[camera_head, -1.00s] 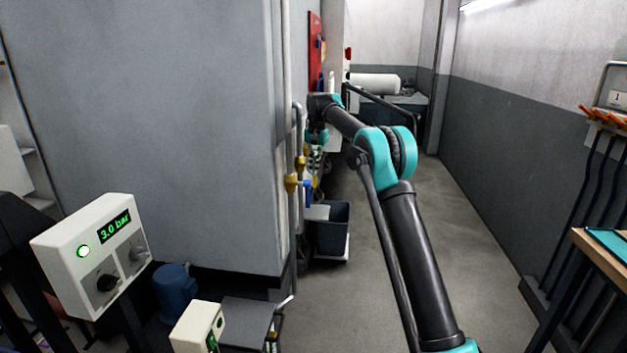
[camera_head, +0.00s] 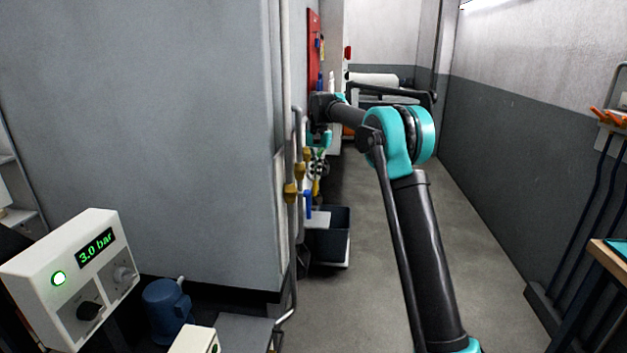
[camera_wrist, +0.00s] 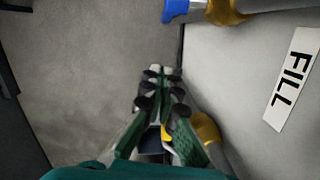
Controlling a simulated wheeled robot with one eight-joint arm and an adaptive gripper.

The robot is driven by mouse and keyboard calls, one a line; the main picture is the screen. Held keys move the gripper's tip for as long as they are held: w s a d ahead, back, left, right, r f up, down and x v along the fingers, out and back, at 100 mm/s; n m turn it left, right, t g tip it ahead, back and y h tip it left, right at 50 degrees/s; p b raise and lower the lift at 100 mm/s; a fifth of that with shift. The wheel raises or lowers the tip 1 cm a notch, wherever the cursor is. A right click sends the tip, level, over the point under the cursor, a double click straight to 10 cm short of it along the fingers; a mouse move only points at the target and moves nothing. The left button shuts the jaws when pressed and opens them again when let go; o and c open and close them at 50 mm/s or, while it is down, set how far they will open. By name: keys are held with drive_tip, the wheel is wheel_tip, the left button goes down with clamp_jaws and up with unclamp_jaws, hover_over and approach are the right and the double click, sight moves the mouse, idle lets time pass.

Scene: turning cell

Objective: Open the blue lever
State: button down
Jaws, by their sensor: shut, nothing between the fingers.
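The blue lever (camera_head: 308,203) hangs beside a brass valve (camera_head: 291,193) on the pipe along the grey cabinet's edge. In the wrist view the blue lever (camera_wrist: 176,9) shows at the top edge, partly cut off, next to its brass valve body (camera_wrist: 226,11). My gripper (camera_head: 318,163) is just above the lever in the head view, partly hidden among the valves. In the wrist view my gripper (camera_wrist: 162,76) is shut and empty, its fingertips together, apart from the blue lever.
A second brass valve (camera_wrist: 208,132) with a yellow part lies beside my right finger. A FILL label (camera_wrist: 292,80) is on the pale panel. A dark bin (camera_head: 329,238) stands below the valves. The pressure box (camera_head: 75,280) reads 3.0 bar. The floor aisle to the right is clear.

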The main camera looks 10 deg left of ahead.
sight(310, 203)
drive_tip(key=s+a+f, duration=0.1)
drive_tip(key=s+f, duration=0.4)
drive_tip(key=f, duration=0.3)
drive_tip(key=shift+a+f, duration=0.2)
drive_tip(key=shift+f, duration=0.15)
drive_tip(key=shift+s+a+f, duration=0.1)
drive_tip(key=shift+s+f, duration=0.15)
drive_tip(key=shift+s, duration=0.4)
